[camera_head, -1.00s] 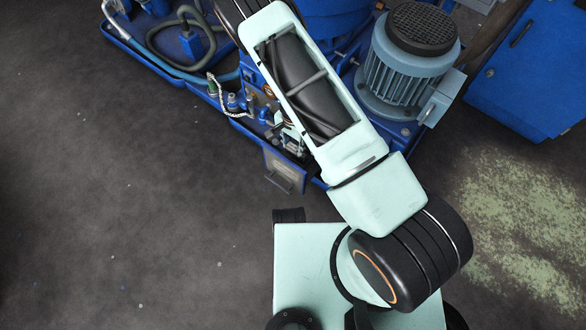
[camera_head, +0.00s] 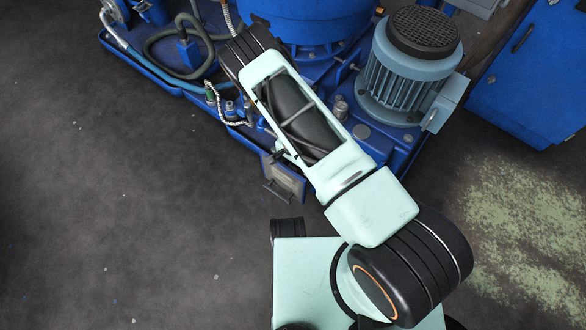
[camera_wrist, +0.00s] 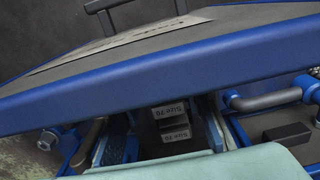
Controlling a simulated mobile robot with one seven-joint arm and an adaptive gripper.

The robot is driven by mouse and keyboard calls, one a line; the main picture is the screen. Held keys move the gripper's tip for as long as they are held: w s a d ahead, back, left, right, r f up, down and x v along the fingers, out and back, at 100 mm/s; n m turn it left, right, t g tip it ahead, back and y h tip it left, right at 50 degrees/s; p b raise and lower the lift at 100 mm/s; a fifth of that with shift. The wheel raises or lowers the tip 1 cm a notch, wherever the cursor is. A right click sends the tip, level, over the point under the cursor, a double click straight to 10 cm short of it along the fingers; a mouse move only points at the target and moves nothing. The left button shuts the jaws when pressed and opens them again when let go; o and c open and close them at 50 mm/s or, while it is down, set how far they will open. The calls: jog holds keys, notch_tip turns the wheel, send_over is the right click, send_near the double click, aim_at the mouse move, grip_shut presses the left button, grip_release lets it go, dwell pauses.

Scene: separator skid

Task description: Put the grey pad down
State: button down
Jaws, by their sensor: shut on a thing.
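My gripper (camera_wrist: 172,146) is at the lower middle of the wrist view, partly hidden by a pale green part of mine along the bottom edge. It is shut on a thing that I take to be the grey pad. Two small grey blocks with dark lettering, an upper one (camera_wrist: 169,109) and a lower one (camera_wrist: 175,133), show in the dark gap there. I cannot tell which of them, if either, is the pad, or whether it touches a surface. In the head view my arm hides the gripper and the pad.
A blue-edged panel (camera_wrist: 200,62) with a black handle (camera_wrist: 135,12) crosses the wrist view close by; its handled face (camera_head: 283,183) shows in the head view. A dark block (camera_wrist: 287,133) lies at right. A motor (camera_head: 408,70) and blue cabinet (camera_head: 535,75) stand behind. Floor at left is clear.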

aim_at(293, 168)
jog(key=shift+f+b, duration=0.6)
jog(key=shift+b, duration=0.1)
jog(key=c, duration=1.4)
grip_release()
notch_tip(293, 168, up, 13)
jog(key=p, duration=0.5)
jog(key=shift+r+p, duration=0.15)
jog(key=shift+p, duration=0.25)
